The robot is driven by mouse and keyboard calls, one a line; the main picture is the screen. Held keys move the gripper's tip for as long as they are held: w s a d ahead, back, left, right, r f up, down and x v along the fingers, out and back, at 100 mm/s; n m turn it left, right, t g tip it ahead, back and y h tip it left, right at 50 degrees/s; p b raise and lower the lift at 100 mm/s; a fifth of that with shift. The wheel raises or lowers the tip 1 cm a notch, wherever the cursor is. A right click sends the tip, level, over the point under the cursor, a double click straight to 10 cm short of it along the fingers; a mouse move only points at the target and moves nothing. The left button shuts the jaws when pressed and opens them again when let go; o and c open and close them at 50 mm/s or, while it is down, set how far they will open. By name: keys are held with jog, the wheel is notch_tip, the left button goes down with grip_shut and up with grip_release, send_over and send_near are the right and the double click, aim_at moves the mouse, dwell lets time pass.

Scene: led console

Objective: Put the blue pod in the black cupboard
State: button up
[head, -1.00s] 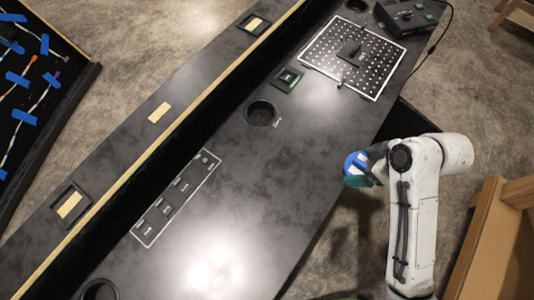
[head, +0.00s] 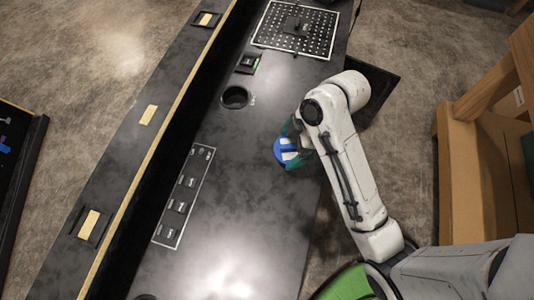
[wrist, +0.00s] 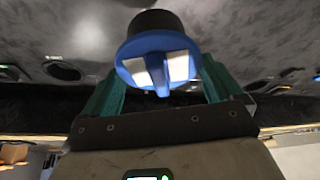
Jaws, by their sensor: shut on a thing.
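The blue pod (head: 285,153) has a blue rim with white patches; the wrist view shows the pod (wrist: 152,69) with a black round body beyond the rim. My gripper (head: 293,147) is shut on it, and the green fingers grip it from both sides. In the head view the pod is over the right part of the dark console (head: 235,215); its height above the top cannot be told. A black flat panel (head: 382,84) sticks out from the console's right side, partly behind my arm. I cannot tell whether it belongs to the black cupboard.
The console top has a round hole (head: 235,97), a labelled switch strip (head: 183,197) and a perforated plate (head: 296,30). A raised ledge (head: 147,115) runs along its left. A wooden shelf unit (head: 462,165) stands at the right. Floor lies between console and shelf.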

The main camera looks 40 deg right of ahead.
aim_at(282, 139)
jog(key=shift+w+a+f+p, duration=0.2)
jog(key=shift+w+a+f, duration=0.25)
jog(key=shift+w+f, duration=0.8)
jog(key=shift+w+a+f+p, duration=0.15)
jog(key=shift+w+a+f, duration=0.4)
jog(key=shift+f, duration=1.35)
jog(key=shift+w+a+f+p, duration=0.2)
jog(key=shift+w+a+f, duration=0.2)
jog(key=shift+w+f, duration=0.85)
jog(key=shift+s+f, duration=0.35)
jog(key=shift+f, duration=0.05)
jog(key=o, duration=0.8)
jog(key=v, duration=1.2)
jog(key=shift+s+r, duration=0.1)
jog(key=s+f+m+h, duration=0.1)
jog(key=s+m, duration=0.3)
jog(key=s, duration=0.1)
jog(key=s+d+f+m+h, duration=0.1)
jog(key=s+f+m, duration=0.1)
jog(key=s+m, duration=0.2)
jog(key=s+f+m+g+h, duration=0.1)
jog(key=s+f+m+h, duration=0.1)
jog(key=s+m, duration=0.2)
jog(key=shift+s+d+f+m, duration=0.1)
jog(key=shift+s+m, duration=0.05)
jog(key=shift+s, duration=0.65)
jog(key=shift+s+d+m, duration=0.1)
jog(key=shift+s+m, duration=0.05)
jog(key=shift+s, duration=0.65)
